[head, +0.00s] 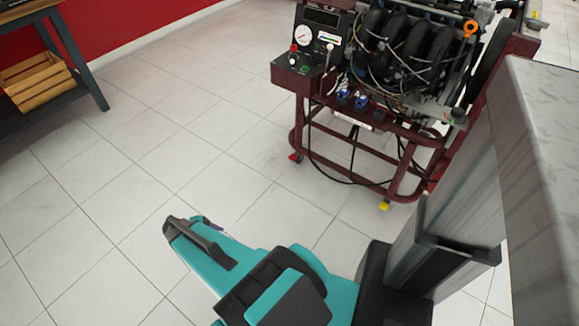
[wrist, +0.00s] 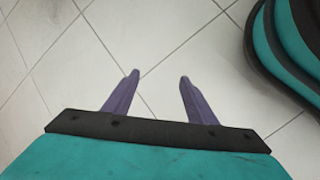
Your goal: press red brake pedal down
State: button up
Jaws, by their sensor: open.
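A dark red engine trainer (head: 345,115) on a wheeled frame stands at the upper right of the head view. Its control panel (head: 320,50) carries a gauge and a small red knob (head: 293,47). Two small blue parts (head: 352,98) sit low on its front. I cannot make out a red brake pedal in either view. My gripper (wrist: 159,77) is open and empty in the wrist view, its two purple fingers apart above bare floor. In the head view my teal arm reaches the lower middle, well short of the trainer, with the fingers mostly hidden.
White tiled floor (head: 150,160) lies clear between my arm and the trainer. A dark workbench (head: 85,75) with a wooden crate (head: 36,82) stands at the upper left by a red wall (head: 110,22). Black cables hang under the trainer.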

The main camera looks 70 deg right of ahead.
jog(key=w+d+f+n+h+b, duration=0.15)
jog(key=d+b, duration=0.25)
jog(key=d, duration=0.5)
jog(key=d+f+n+h+b, duration=0.1)
jog(key=d+f+n+b, duration=0.2)
jog(key=d, duration=0.6)
jog(key=w+d+f+h+b, duration=0.1)
jog(key=d+f+h+b, duration=0.2)
jog(key=d, duration=0.6)
jog(key=s+d+n+h+b, duration=0.1)
jog(key=d+b, duration=0.4)
jog(key=d, duration=0.6)
jog(key=s+d+n+h+b, duration=0.1)
jog(key=s+d+n+b, duration=0.3)
jog(key=d, duration=0.7)
jog(key=shift+s+f+b, duration=0.25)
jog(key=shift+s+b, duration=0.55)
jog(key=shift+b, duration=0.05)
jog(key=shift+g+h, duration=0.25)
jog(key=shift+g, duration=0.05)
jog(key=b, duration=0.5)
send_near(292, 157)
jog(key=x, duration=0.5)
jog(key=shift+s+d+f, duration=0.1)
jog(key=shift+d+f, duration=0.05)
jog(key=shift+s+d+f, duration=0.15)
jog(key=shift+s+d, duration=0.05)
jog(key=shift+d, duration=0.45)
grip_shut()
